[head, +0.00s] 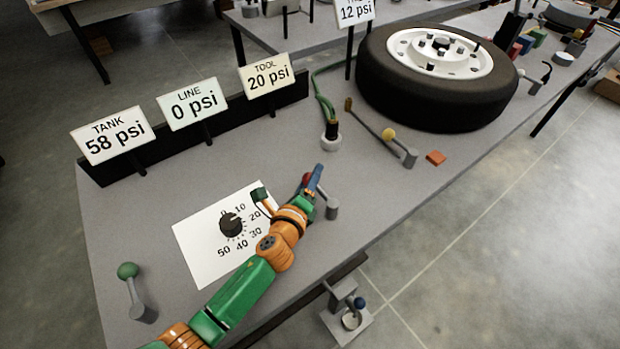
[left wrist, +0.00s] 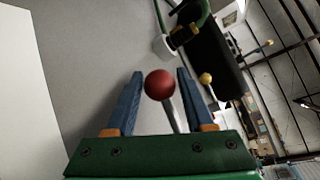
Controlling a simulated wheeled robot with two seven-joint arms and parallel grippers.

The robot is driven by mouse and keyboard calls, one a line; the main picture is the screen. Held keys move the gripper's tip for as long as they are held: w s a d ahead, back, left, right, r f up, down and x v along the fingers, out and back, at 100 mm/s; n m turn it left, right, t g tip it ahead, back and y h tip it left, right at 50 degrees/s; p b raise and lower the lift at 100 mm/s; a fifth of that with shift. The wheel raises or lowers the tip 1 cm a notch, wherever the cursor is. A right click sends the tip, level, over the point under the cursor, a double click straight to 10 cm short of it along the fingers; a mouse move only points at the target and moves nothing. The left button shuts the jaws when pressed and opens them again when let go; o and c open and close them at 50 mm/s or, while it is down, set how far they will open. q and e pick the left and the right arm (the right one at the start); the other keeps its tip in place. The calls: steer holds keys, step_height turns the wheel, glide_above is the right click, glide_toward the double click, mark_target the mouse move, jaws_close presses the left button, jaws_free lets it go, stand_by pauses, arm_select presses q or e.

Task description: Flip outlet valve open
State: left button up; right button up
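A lever valve with a red ball knob stands on the grey bench; its grey base (head: 332,208) shows just right of my left gripper (head: 314,180). In the left wrist view the red ball (left wrist: 159,84) sits on a grey lever between the two blue fingers. My left gripper (left wrist: 157,92) is open around the knob, with a visible gap to each finger. In the head view the fingers hide much of the lever. No label tells which valve is the outlet one. My right gripper is not in view.
A green-knobbed lever (head: 128,270) stands at the front left and a yellow-knobbed lever (head: 389,134) further back. A dial plate (head: 205,248) lies beside my left arm. Signs read TANK 58 psi (head: 112,135), LINE 0 psi (head: 192,105) and TOOL 20 psi (head: 267,76). A wheel (head: 400,85) lies behind.

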arm_select(q)
jaws_close()
stand_by(1.2)
